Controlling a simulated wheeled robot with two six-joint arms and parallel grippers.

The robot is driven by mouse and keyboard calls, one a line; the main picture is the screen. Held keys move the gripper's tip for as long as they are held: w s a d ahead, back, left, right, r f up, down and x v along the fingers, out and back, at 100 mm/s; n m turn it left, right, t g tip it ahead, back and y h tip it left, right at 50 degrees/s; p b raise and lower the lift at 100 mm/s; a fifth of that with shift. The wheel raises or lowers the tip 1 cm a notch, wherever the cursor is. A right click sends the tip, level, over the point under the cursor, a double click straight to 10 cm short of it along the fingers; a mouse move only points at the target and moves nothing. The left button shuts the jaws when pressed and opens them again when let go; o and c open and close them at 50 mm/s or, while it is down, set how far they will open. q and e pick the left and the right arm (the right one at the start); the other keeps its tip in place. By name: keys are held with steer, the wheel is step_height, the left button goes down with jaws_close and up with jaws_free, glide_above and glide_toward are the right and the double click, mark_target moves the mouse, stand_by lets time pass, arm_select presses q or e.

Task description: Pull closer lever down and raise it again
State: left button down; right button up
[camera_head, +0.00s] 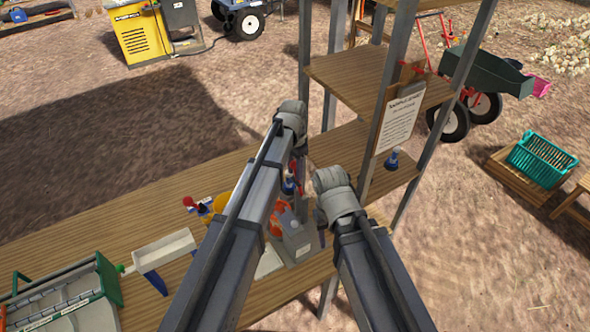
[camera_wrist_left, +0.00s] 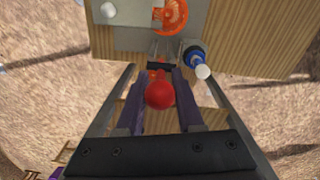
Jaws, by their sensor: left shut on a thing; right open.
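A lever with a round red knob (camera_wrist_left: 160,95) sits between the fingers of my left gripper (camera_wrist_left: 158,74) in the left wrist view. The fingers are shut on the lever, with the knob on the camera side. In the head view my left gripper (camera_head: 299,165) is mostly hidden behind its own wrist, above the table's far right part. My right gripper (camera_head: 322,218) is beside the grey machine (camera_head: 298,243) and largely covered by its wrist. It is open, and I see nothing held in it. The lever's tilt is unclear.
An orange round part (camera_wrist_left: 170,14) and a blue-and-black fitting with a white tip (camera_wrist_left: 202,62) are close to my left gripper. A shelf post (camera_head: 375,110) stands close right of the arms. A white tray (camera_head: 165,250) is at left on the wooden table (camera_head: 80,218).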

stand_by(0.7)
arm_select(q)
steer(key=s+a+f+t+h+b, duration=0.4)
steer(key=a+h+b, duration=0.1)
steer(key=b, duration=0.3)
steer(key=shift+s+a+f+h+b, duration=0.3)
steer(key=shift+s+a, duration=0.1)
steer(key=shift+a, duration=0.4)
steer(key=shift+r, duration=0.1)
steer(key=c, duration=0.6)
jaws_free()
steer(key=shift+c, duration=0.2)
steer(key=shift+r, duration=0.1)
